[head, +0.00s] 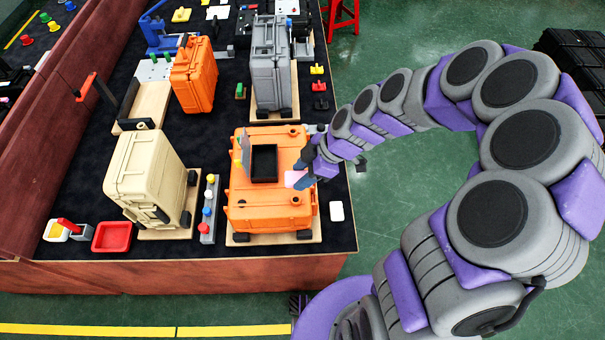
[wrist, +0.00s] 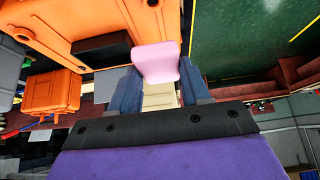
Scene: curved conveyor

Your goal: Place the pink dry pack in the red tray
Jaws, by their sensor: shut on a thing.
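The pink dry pack (wrist: 156,62) is held between the fingers of my gripper (wrist: 156,88) in the wrist view. In the head view the pink pack (head: 295,179) shows at the tip of my gripper (head: 303,173), over the right part of the orange case's top. I cannot tell whether the pack touches the case. The red tray (head: 112,237) lies at the front left of the black table, left of the orange case and in front of the beige case. The tray looks empty.
The orange case (head: 265,212) carries a black open box (head: 264,163). A beige case (head: 146,178) and a strip with coloured knobs (head: 208,212) stand between it and the tray. A grey case (head: 270,65) and another orange case (head: 194,75) stand behind. A white item (head: 336,211) lies at right.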

